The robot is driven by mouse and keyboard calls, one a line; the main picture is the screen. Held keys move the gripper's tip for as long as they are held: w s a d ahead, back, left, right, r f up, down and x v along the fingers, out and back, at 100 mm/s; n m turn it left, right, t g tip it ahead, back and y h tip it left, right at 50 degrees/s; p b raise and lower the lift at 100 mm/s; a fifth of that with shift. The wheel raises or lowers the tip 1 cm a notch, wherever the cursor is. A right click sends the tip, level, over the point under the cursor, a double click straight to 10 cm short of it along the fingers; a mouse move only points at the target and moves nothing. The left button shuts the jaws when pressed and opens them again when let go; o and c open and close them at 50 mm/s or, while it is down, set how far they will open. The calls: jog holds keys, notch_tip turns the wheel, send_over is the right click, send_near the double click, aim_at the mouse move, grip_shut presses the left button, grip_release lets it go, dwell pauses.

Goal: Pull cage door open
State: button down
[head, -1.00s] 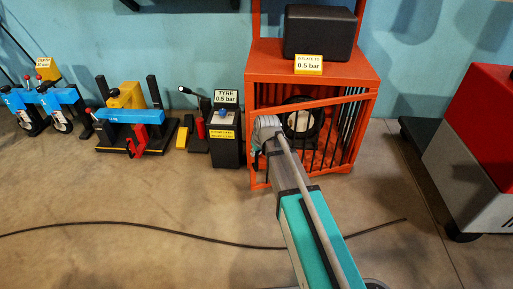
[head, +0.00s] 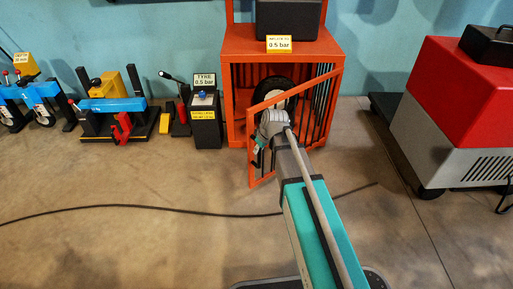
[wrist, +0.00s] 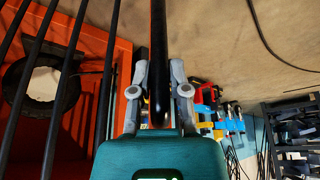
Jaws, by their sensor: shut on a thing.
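The orange cage (head: 235,42) stands against the wall, and a dark tyre (head: 283,84) shows inside it. Its barred door (head: 251,150) is partly open: its left edge stands out in front of the cage, and its right side meets the cage. My gripper (head: 271,122) is at the door's left part. In the wrist view my gripper (wrist: 158,72) is shut on a dark upright bar, the door handle (wrist: 158,45), which lies between both fingers. The tyre also shows behind dark bars in the wrist view (wrist: 42,107).
A black post (head: 205,125) with a tyre sign stands left of the cage. Blue and yellow stands (head: 112,104) are further left. A red and grey machine (head: 445,110) stands at the right. A black cable (head: 150,207) crosses the otherwise open floor.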

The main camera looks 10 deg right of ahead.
jog(key=shift+s+d, duration=0.15)
jog(key=shift+s, duration=0.15)
jog(key=c, duration=0.6)
grip_release()
jog(key=shift+w, duration=0.1)
